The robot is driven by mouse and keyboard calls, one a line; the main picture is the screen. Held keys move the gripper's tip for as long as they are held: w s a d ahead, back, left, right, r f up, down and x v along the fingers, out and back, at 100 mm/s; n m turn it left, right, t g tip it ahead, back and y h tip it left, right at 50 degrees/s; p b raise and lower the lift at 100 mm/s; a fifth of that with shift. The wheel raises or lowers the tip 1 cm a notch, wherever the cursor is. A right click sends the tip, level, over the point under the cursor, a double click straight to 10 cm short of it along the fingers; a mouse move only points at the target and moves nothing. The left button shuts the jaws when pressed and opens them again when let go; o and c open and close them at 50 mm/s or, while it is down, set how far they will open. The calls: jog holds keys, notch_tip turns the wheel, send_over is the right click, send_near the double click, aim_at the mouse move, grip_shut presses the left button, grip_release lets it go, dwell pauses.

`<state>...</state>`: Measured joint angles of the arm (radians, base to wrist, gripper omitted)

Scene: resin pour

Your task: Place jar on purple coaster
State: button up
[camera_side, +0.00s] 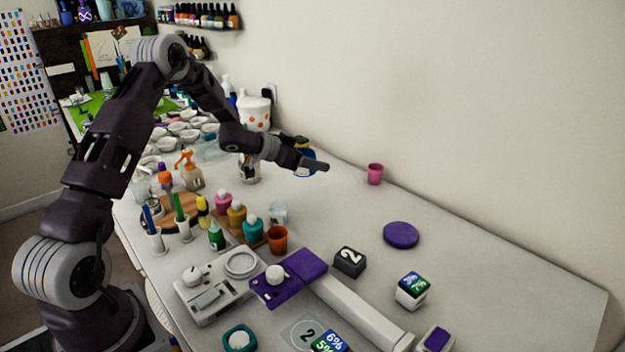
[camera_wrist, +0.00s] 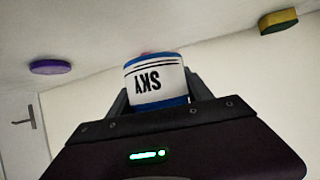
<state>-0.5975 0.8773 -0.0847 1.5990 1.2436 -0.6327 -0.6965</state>
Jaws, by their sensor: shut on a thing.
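My gripper (camera_side: 317,165) is shut on a white jar (camera_wrist: 157,77) with blue bands and the word SKY, which appears upside down in the wrist view. The coaster (camera_wrist: 50,67) is at the upper left in the wrist view.
A pink cup (camera_side: 375,174) stands by the wall between my gripper and the coaster. A yellow-green block (camera_wrist: 278,20) shows at upper right. The table right of the coaster is clear.

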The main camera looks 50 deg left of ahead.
jog(key=shift+r, duration=0.85)
jog(key=w+d+m+h, duration=0.1)
jog(key=w+d, duration=0.1)
jog(key=d, duration=0.6)
jog(key=w+d+m+h, duration=0.1)
jog(key=w+d, duration=0.2)
jog(key=d, duration=0.5)
jog(key=r+m+g+h, duration=0.2)
send_over(411, 230)
notch_tip(411, 230, down, 10)
jog(key=shift+f, duration=0.15)
jog(key=o, duration=1.4)
jog(key=shift+f, duration=0.1)
